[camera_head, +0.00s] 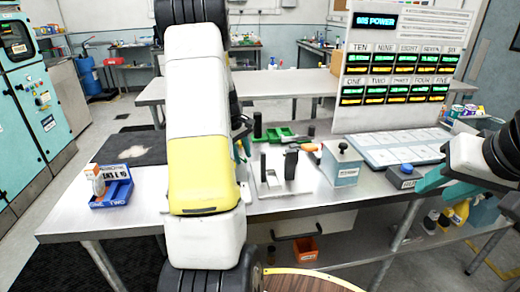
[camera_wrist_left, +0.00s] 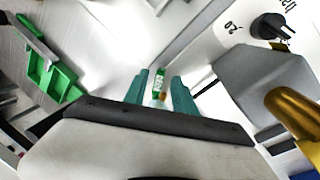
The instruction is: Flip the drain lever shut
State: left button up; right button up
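I cannot pick out a drain lever for certain in either view. In the head view, a white stand with dark upright handles (camera_head: 291,162) is on the table, beside a grey box with a dark knob on top (camera_head: 342,166). My left gripper (camera_wrist_left: 161,78) shows in the wrist view with its teal fingers apart. A small green and white piece (camera_wrist_left: 159,84) shows between them, touching neither finger. In the head view my left arm hides that gripper. My right gripper (camera_head: 433,180) is at the right edge, above the table; one teal finger shows, so its opening is unclear.
A blue bin (camera_head: 112,193) sits on the table's left. A panel of numbered displays (camera_head: 402,62) stands behind a pale board (camera_head: 395,148). A blue-button box (camera_head: 405,176) is at right.

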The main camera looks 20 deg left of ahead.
pick_arm(q)
jog(key=shift+c, duration=0.2)
grip_shut()
jog(key=shift+s+a+m, duration=0.15)
jog(key=shift+s+m, duration=0.2)
jog(key=shift+m, duration=0.65)
jog(key=shift+o, duration=0.2)
grip_release()
